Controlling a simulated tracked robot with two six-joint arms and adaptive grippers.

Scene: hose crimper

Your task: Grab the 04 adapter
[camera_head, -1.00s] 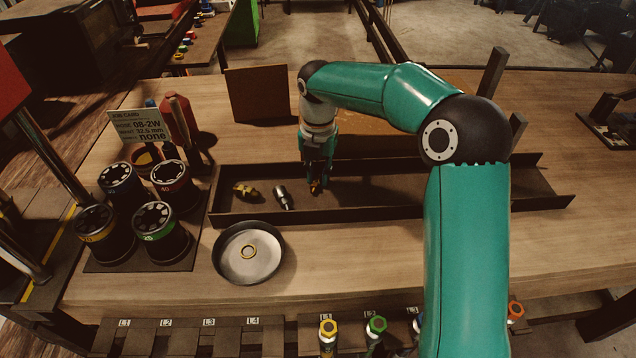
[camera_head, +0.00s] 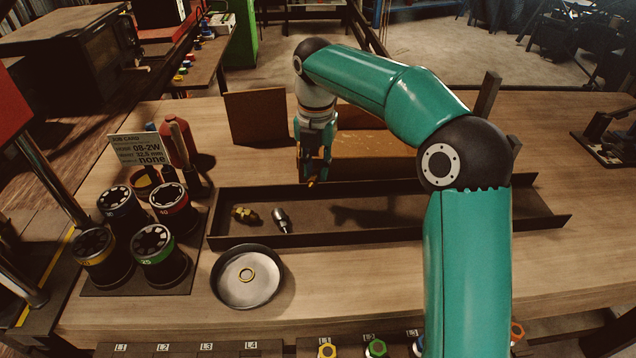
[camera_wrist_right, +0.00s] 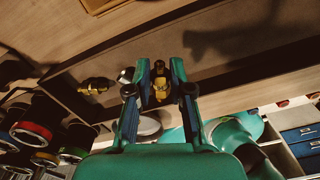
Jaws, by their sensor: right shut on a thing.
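My right gripper (camera_head: 312,178) is above the long dark tray (camera_head: 400,237), its fingers pointing down. It is shut on a small brass fitting with a dark upper end, which shows between the fingertips in the right wrist view (camera_wrist_right: 161,87). No size mark is readable on this adapter. A brass fitting (camera_head: 245,215) and a silver-ended fitting (camera_head: 281,221) lie in the tray, left of the gripper. My left gripper is not in view.
Several colour-banded die cups (camera_head: 158,257) and a job card (camera_head: 137,150) stand at left. An upright brown board (camera_head: 257,117) is behind the tray. Bare bench lies front right.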

